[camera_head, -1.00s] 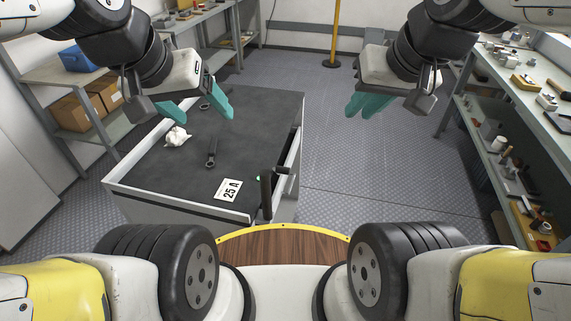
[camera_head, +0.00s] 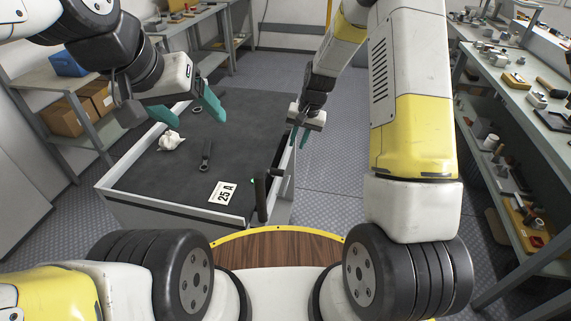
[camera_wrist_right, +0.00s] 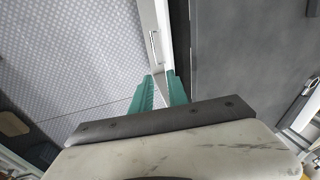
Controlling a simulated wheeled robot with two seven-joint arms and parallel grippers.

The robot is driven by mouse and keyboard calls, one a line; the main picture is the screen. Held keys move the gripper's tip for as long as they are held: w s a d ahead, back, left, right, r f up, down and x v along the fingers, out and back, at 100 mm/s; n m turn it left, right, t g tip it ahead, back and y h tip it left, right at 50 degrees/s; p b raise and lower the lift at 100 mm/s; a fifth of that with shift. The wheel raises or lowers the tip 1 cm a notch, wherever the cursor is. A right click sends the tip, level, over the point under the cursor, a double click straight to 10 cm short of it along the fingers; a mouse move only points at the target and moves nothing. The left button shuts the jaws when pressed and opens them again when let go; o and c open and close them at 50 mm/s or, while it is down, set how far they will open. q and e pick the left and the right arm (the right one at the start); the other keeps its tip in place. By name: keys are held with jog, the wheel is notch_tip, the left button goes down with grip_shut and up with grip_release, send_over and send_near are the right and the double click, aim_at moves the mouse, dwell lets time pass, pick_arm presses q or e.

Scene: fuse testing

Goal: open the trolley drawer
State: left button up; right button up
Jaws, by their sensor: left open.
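The trolley (camera_head: 123,207) has a dark top with a pale rim and stands in front of me in the head view. Its right side is seen edge-on there, by my right gripper (camera_head: 299,139). In the right wrist view a slim silver handle (camera_wrist_right: 153,42) lies on the trolley's narrow white side, beyond the fingertips of my right gripper (camera_wrist_right: 160,84). Those teal fingers are apart with nothing between them. I cannot tell how the drawer front sits. My left gripper (camera_head: 195,112) is open and empty above the trolley's far left part.
On the trolley top lie a card marked 25 A (camera_head: 222,192), a dark tool (camera_head: 207,154) and a crumpled white thing (camera_head: 171,141). A black push handle (camera_head: 260,196) rises at the near right corner. Shelves line both sides; floor right of the trolley is clear.

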jog(key=g, duration=0.1)
send_near(286, 188)
jog(key=shift+m, duration=0.4)
jog(key=f, duration=0.2)
jog(key=a+f, duration=0.1)
jog(key=f, duration=0.4)
jog(key=shift+w+a+f, duration=0.25)
jog(key=shift+w+f, duration=0.05)
grip_shut()
dwell(0.5)
